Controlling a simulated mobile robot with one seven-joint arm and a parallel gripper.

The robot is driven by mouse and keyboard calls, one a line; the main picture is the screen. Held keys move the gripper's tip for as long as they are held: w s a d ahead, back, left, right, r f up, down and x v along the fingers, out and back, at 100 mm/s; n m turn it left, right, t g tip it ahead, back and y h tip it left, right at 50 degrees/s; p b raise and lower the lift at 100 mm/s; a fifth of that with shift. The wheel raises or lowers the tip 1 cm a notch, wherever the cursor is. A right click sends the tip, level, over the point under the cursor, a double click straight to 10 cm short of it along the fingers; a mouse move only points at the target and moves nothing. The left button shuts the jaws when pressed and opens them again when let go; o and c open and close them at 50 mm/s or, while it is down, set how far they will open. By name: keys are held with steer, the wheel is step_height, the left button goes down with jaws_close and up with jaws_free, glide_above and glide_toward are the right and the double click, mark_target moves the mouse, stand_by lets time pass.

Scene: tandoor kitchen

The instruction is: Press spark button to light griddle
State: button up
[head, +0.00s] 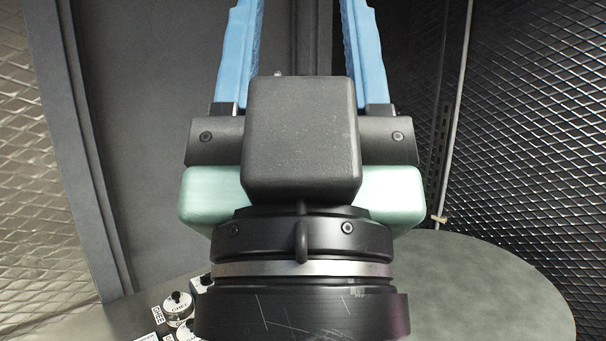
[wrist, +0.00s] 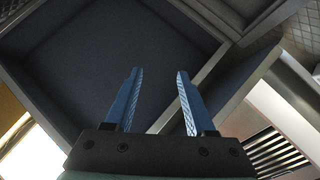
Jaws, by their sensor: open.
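My gripper (head: 302,12) fills the middle of the head view, with two blue fingers spread apart and the tips cut off by the top edge. In the wrist view my gripper (wrist: 158,74) is open and empty, pointing toward dark panels. A round grey flat surface, which looks like the griddle (head: 490,290), lies at the lower right of the head view, partly hidden behind my wrist. Small labelled white controls with black tops, one clearly a knob (head: 178,307), sit at the lower left beside my wrist. I cannot tell which control is the spark button; my wrist hides part of this area.
Diamond-patterned metal panels stand at the left (head: 30,150) and right (head: 530,130) of the head view. A plain grey panel (head: 140,140) is behind my gripper. The wrist view shows a dark recessed panel (wrist: 90,60) and a slatted vent (wrist: 278,152) at the lower right.

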jaws_close()
stand_by(1.3)
